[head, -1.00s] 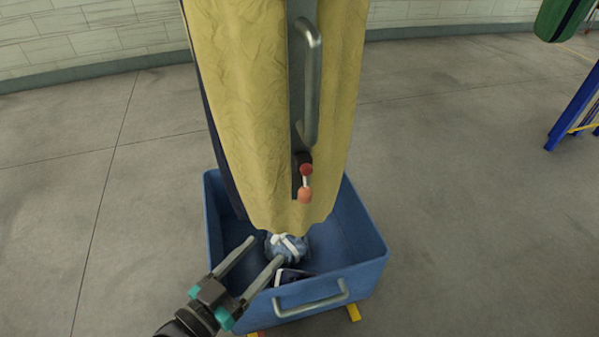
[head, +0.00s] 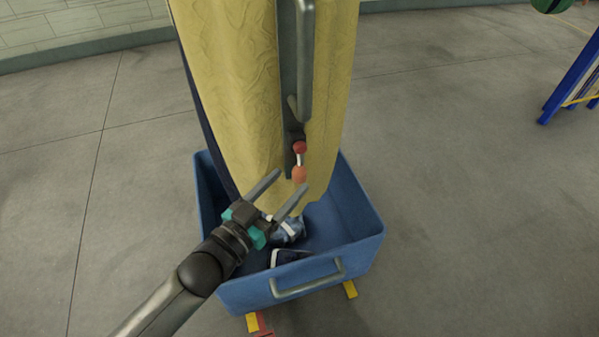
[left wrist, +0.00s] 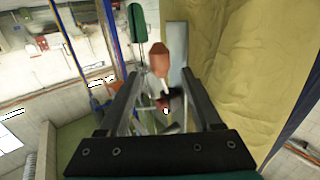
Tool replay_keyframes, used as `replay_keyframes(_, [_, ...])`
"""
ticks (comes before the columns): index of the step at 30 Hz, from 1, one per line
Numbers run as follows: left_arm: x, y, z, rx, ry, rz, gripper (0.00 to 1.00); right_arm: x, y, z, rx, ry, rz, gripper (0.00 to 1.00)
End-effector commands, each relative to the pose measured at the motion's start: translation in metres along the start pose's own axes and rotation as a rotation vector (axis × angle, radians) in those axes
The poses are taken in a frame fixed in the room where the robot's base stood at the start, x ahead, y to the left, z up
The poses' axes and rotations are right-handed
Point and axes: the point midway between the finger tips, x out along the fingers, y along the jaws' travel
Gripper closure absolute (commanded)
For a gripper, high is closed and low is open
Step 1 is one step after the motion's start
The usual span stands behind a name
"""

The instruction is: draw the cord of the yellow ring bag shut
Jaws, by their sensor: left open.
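The yellow bag (head: 235,85) hangs above a blue bin, with a grey strip and metal handle (head: 304,60) down its front. At the strip's lower end hangs a short cord with a red ball (head: 299,147) and an orange end piece (head: 299,174). My left gripper (head: 291,182) is open and empty, its fingertips close to the orange piece in the head view. In the left wrist view the orange end piece (left wrist: 159,60) shows between and beyond the two fingers, with the yellow cloth (left wrist: 245,70) to the right. I cannot tell whether they touch. My right gripper is not in view.
The blue bin (head: 361,205) stands under the bag, with a metal handle on its front. A blue-and-white bundle (head: 287,232) and a dark item (head: 290,256) lie in it. A blue frame (head: 572,85) stands at the right.

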Motion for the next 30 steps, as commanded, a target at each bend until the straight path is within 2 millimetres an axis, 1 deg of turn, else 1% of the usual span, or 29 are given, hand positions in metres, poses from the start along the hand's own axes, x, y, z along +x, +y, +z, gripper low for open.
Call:
replay_keyframes(1, [0.008, 0.000, 0.001, 0.001, 0.003, 0.001, 0.34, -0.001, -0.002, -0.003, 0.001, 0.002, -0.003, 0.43])
replay_keyframes(6, [0.030, 0.000, 0.001, 0.001, 0.002, 0.001, 0.34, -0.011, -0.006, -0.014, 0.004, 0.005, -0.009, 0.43])
replay_keyframes(12, [0.045, 0.000, 0.001, 0.000, 0.001, 0.000, 0.34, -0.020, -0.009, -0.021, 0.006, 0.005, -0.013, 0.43])
replay_keyframes(18, [0.051, 0.000, 0.000, 0.000, -0.001, 0.000, 0.34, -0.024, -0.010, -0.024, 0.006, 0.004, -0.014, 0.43])
replay_keyframes(25, [0.051, 0.000, 0.000, 0.000, -0.001, 0.000, 0.34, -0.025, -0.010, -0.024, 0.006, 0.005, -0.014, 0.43])
replay_keyframes(26, [0.051, 0.000, 0.000, 0.000, -0.001, 0.000, 0.36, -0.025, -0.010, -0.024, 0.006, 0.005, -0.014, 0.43])
replay_keyframes(30, [0.051, 0.000, 0.000, 0.000, -0.001, 0.000, 0.52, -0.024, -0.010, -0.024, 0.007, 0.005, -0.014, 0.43])
